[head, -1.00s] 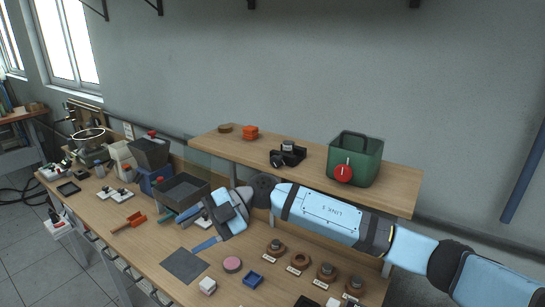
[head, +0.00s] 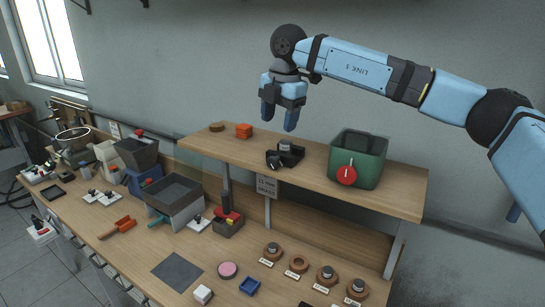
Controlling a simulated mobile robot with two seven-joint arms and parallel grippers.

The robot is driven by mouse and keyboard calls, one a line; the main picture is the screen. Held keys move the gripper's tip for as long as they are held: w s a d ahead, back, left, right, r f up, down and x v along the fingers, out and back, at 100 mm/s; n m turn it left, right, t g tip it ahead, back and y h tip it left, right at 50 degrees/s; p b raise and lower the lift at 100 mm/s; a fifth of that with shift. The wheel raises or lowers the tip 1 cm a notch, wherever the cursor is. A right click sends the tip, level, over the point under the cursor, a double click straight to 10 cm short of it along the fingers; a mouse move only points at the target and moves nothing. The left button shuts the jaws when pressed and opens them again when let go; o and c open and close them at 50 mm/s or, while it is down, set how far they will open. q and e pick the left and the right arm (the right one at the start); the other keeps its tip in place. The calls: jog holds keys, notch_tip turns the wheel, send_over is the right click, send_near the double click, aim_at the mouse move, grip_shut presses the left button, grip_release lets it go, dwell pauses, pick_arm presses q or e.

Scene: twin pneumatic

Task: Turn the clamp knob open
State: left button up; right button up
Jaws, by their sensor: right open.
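A small black device (head: 288,156) with a grey cylinder on top and a round black knob (head: 274,162) at its front left stands on the raised shelf. A green open-topped box (head: 368,158) stands to its right, with a round red knob (head: 346,175) bearing a white line on its front. I cannot tell for sure which knob is the clamp knob. My right gripper (head: 279,120) points down with its fingers apart, empty, above the shelf near the black device and not touching it. My left gripper is out of view.
The wooden shelf (head: 225,148) also holds an orange block (head: 244,131) and a brown disc (head: 217,126). The workbench (head: 142,261) below carries a grey bin (head: 172,190), several ring-shaped parts and small blocks. The space above the shelf's left part is free.

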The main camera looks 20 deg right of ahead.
aim_at(271, 157)
jog(key=f+p, duration=0.1)
jog(key=f, duration=0.2)
jog(key=w+f+p, duration=0.1)
jog(key=f, duration=0.3)
jog(key=f+p, duration=0.1)
jog(key=f, duration=0.2)
jog(key=shift+w+a+f, duration=0.2)
jog(key=shift+a+f, duration=0.15)
jog(key=shift+a, duration=0.05)
jog(key=shift+f, duration=0.4)
jog(key=c, duration=0.9)
jog(key=shift+w+a+f+g+h+b, duration=0.15)
jog(key=shift+a+g+h+b, duration=0.05)
jog(key=shift+g+h+b, duration=0.25)
jog(key=shift+g+h, duration=0.25)
jog(key=shift+g, duration=0.2)
jog(key=shift+g+h, duration=0.6)
jog(key=shift+g, duration=0.2)
